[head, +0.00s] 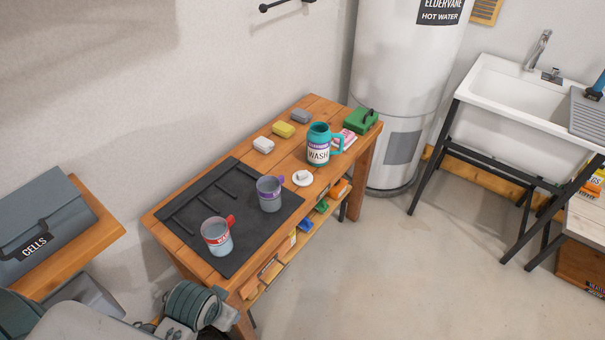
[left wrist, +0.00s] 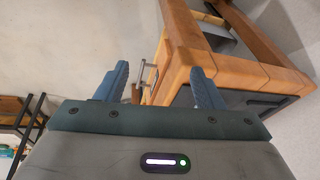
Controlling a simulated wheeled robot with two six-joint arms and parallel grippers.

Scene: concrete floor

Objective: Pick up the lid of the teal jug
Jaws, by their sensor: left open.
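The teal jug (head: 318,146), with a white "WASH" label and a handle, stands upright toward the far end of the wooden workbench. Its top looks open. A small white disc with a raised knob (head: 302,178), which looks like a lid, lies on the bench in front of it. My left gripper (left wrist: 160,82) is open and empty in the left wrist view, pointing toward the bench's wooden frame. In the head view my left arm is at the bottom left, beyond the bench's near end and well away from the disc. My right gripper is not in view.
Two grey mugs, one red-trimmed (head: 217,238) and one purple-trimmed (head: 270,194), stand on a dark mat (head: 236,255). A green box (head: 361,121) is behind the jug.

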